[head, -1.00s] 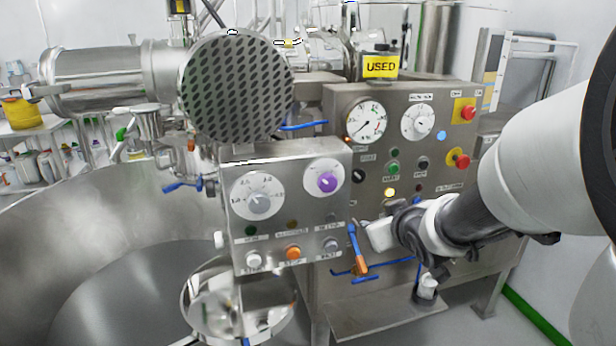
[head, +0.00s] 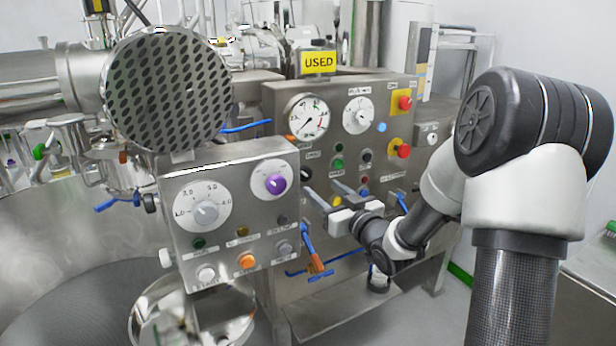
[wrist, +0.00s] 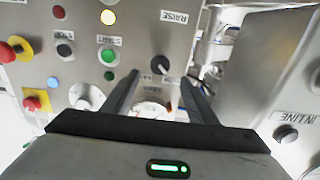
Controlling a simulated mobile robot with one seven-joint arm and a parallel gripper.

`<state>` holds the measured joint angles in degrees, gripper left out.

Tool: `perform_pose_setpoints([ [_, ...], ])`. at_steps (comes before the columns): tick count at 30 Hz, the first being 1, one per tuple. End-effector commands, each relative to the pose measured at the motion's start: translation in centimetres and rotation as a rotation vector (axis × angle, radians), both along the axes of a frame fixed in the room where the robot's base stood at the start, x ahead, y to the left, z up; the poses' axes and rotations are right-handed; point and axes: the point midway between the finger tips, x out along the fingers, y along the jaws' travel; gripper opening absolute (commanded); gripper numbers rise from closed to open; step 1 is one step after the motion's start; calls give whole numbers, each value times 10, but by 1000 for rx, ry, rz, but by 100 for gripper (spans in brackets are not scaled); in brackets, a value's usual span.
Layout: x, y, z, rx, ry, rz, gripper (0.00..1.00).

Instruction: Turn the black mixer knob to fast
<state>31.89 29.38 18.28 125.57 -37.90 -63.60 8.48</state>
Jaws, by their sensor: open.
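The black mixer knob (wrist: 160,64) is a small round knob with a light pointer line, on the steel panel beside the RAISE label in the wrist view. In the head view, the black knob (head: 305,173) shows small and dark below the dial gauge. My gripper (head: 321,188) is open in front of the panel, its fingers pointing at it. In the wrist view my gripper (wrist: 160,78) has one finger on each side of the knob's line, with nothing between them. I cannot tell whether the fingertips touch the panel. Any SLOW or FAST marks are unreadable.
A green button (wrist: 108,56) and a lit yellow lamp (wrist: 108,17) sit near the knob. Red emergency stops (head: 402,102) are at the panel's right. A nearer box with a purple knob (head: 275,183) and a blue-handled lever (head: 308,243) stand left of my gripper.

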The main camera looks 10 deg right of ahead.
Motion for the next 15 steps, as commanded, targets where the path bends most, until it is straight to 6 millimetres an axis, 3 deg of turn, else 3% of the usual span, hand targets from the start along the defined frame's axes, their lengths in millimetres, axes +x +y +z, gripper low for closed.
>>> perform_pose_setpoints([
  [9, 62, 22, 1, 1, -1, 2, 53],
  [15, 83, 28, 0, 0, 0, 1, 53],
])
